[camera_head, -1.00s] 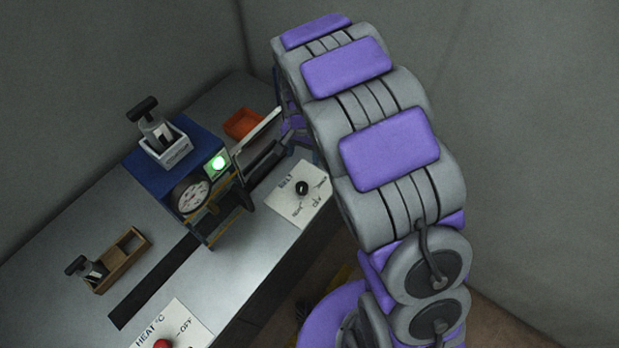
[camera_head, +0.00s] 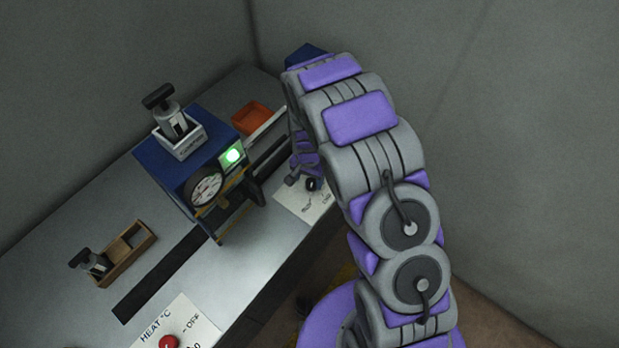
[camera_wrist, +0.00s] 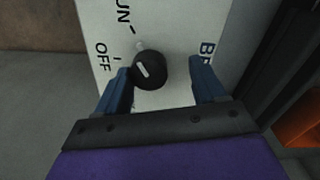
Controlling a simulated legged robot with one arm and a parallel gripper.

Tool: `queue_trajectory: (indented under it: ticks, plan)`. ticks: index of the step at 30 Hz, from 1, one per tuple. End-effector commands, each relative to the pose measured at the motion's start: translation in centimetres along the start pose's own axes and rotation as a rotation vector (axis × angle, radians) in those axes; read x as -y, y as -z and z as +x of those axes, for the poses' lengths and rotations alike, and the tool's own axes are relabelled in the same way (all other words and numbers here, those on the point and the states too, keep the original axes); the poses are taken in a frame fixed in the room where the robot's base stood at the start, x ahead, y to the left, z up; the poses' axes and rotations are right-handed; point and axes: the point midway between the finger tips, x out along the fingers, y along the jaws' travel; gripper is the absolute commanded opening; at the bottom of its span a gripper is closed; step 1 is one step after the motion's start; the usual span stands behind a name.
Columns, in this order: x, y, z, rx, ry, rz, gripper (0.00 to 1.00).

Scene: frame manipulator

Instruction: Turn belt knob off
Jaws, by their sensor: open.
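The belt knob (camera_wrist: 150,70) is round and black with a white pointer mark, on a white panel (camera_wrist: 180,25) lettered "RUN" and "OFF". The white mark slants and lies nearer the OFF side's tick than the B-lettered edge; its exact setting is hard to tell. My gripper (camera_wrist: 160,82) has two blue fingers spread apart, one on each side of the knob; the left finger is close to it, and touch cannot be told. In the head view the knob (camera_head: 312,184) shows beside my gripper (camera_head: 299,180), and my arm hides part of the panel.
A blue machine (camera_head: 178,172) with a dial and a lit green lamp (camera_head: 233,155) stands left of the panel. An orange bin (camera_head: 251,117) is behind it. A wooden box (camera_head: 113,268) and a heat panel with a red knob (camera_head: 169,342) lie on the left and front of the table.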

Motion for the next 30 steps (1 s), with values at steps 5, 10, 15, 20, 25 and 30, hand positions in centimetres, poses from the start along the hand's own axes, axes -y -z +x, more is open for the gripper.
queue_trajectory:
  ticks: [5, 10, 15, 20, 25, 30]
  plan:
    - [-0.69, 0.24, 0.14, 0.005, 0.007, 0.002, 0.69]
    - [-0.88, 0.31, 0.09, 0.007, 0.009, 0.004, 0.66]
    - [-0.33, 0.11, 0.16, 0.002, 0.002, 0.002, 0.5]
    - [-0.21, 0.0, 0.2, 0.003, 0.0, 0.002, 0.34]
    - [-0.25, 0.06, 0.18, 0.003, 0.003, 0.003, 0.18]
    - [-0.22, 0.14, 0.14, 0.002, 0.004, 0.002, 0.13]
